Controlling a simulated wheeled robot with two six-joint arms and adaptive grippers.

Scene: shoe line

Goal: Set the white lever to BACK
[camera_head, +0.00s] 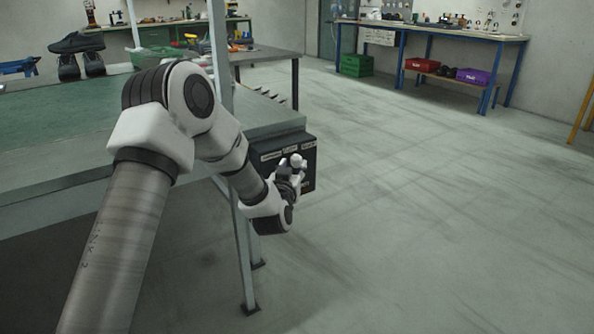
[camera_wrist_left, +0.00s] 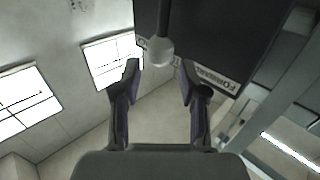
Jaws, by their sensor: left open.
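The white lever's round knob (camera_head: 298,160) shows in front of a dark control box (camera_head: 309,174) on the side of the green-topped bench. In the left wrist view the pale knob (camera_wrist_left: 160,52) and its short stem sit just beyond my fingertips, in line with the gap between them. My left gripper (camera_wrist_left: 160,82) is open and empty, apart from the knob as far as I can tell. The box (camera_wrist_left: 225,30) carries light labels; one label (camera_wrist_left: 215,78) reads in part "FORWARD". The lever's exact setting cannot be told. My right gripper is out of view.
The bench (camera_head: 50,135) runs along the left, with a metal post (camera_head: 219,60) near its end and legs below the box. Dark shoes (camera_head: 80,55) stand on it. The floor (camera_head: 430,220) to the right is clear. Another bench (camera_head: 430,30) stands at the far wall.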

